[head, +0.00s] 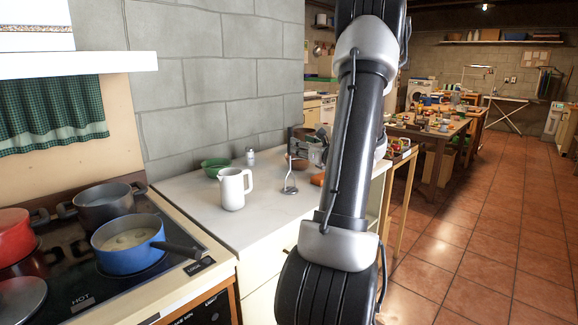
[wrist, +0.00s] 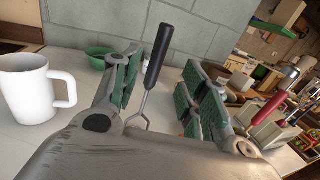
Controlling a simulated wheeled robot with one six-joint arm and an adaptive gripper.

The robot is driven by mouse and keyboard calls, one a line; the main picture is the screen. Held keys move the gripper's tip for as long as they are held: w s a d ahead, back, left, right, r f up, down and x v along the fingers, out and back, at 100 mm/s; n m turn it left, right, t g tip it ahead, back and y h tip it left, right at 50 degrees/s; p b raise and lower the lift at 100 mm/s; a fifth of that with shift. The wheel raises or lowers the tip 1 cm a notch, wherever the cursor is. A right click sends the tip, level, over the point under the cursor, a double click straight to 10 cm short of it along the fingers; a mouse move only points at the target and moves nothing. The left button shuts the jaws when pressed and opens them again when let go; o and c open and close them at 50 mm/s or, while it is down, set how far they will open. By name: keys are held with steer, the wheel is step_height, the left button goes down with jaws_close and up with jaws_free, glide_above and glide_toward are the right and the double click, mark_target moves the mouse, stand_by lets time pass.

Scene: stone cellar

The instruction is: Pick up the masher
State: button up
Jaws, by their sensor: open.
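The masher (head: 290,178) stands upright on the white counter in the head view, right of the white jug. In the wrist view the masher (wrist: 158,58) shows a black handle, tilted slightly, above a metal wire neck; its lower end is hidden behind my gripper's body. My gripper (wrist: 163,68) is open, with one green-padded finger on each side of the handle in the picture. I cannot tell how far the handle is from the pads in depth.
A white jug (head: 232,190) stands left of the masher, also at left in the wrist view (wrist: 28,90). A green bowl (head: 213,167) and a small shaker (head: 250,157) are behind. A blue pot (head: 127,245) sits on the stove. Cluttered items stand at the counter's right.

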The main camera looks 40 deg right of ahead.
mark_target(290, 153)
steer(key=w, duration=0.5)
steer(key=w+d, duration=0.1)
steer(key=w, duration=0.1)
steer(key=shift+w+f, duration=0.15)
steer(key=shift+w, duration=0.2)
jaws_close()
